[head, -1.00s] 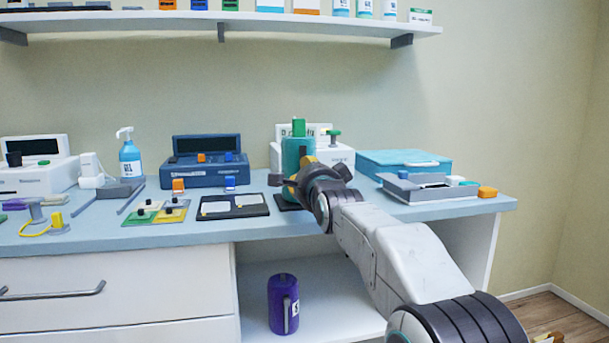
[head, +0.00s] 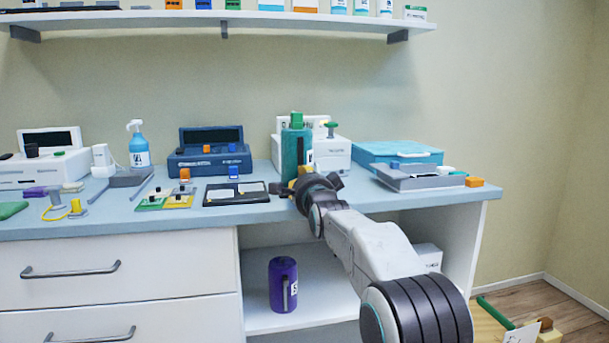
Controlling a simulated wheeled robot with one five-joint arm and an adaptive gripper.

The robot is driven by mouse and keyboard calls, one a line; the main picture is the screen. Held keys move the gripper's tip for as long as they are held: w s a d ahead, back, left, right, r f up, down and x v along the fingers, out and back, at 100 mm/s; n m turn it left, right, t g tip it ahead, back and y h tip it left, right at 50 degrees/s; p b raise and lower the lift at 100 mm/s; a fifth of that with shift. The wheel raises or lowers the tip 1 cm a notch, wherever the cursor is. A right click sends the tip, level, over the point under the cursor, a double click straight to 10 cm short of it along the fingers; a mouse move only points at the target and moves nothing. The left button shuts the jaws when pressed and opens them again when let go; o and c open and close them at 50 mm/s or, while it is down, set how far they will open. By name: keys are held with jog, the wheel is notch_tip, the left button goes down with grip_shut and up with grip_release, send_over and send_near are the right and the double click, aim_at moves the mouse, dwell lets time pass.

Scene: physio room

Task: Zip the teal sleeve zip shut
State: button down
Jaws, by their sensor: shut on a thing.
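A yellow zip pull (head: 303,171) shows low on the sleeve's front, right at my jaws. My gripper (head: 298,186) is at the foot of the sleeve, shut on the yellow pull as far as I can see. The fingers hide the sleeve's lower front and most of the pull. The zip's teeth are too small to make out.
A white device (head: 335,155) stands behind the sleeve. A black tray (head: 213,199) lies to its left, and a grey tray (head: 400,182) and teal case (head: 375,153) to its right. The blue counter (head: 230,217) ends just in front. A purple jug (head: 283,285) stands on the shelf below.

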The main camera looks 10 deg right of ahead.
jog(key=shift+f, duration=0.4)
jog(key=c, duration=1.5)
grip_release()
jog(key=shift+c, duration=0.2)
jog(key=o, duration=0.4)
jog(key=shift+r, duration=0.1)
jog(key=shift+s+r, duration=0.1)
jog(key=shift+s, duration=0.55)
jog(key=s, duration=1)
jog(key=shift+s, duration=0.3)
